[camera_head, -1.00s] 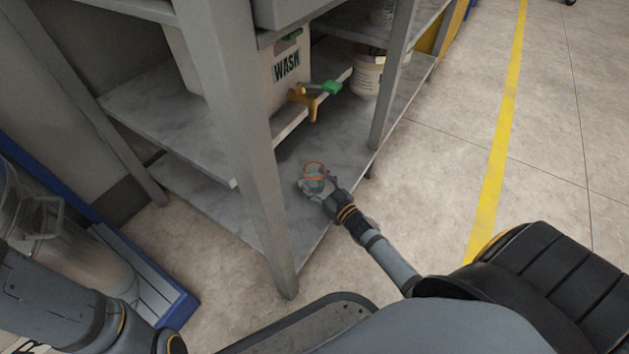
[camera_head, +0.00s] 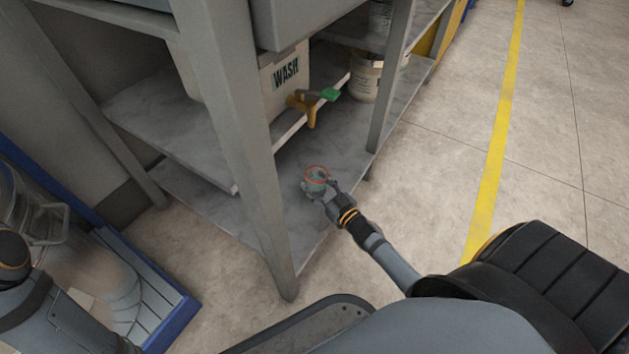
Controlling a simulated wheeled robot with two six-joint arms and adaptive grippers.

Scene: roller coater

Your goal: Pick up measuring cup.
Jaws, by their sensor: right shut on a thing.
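The measuring cup (camera_head: 316,176) is small and clear, with a red-orange rim. It is upright near the front edge of the lower shelf (camera_head: 215,205), below the tap. My right gripper (camera_head: 317,187) is shut on the cup from the near side. I cannot tell whether the cup touches the shelf. My left arm comes in at the lower left, and its gripper is not in view.
A white container marked WASH (camera_head: 285,75) with a yellow tap (camera_head: 304,104) and green handle stands above. A grey post (camera_head: 232,130) rises left of the cup. A white bucket (camera_head: 364,80) stands behind. A blue-edged platform (camera_head: 160,300) is at lower left.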

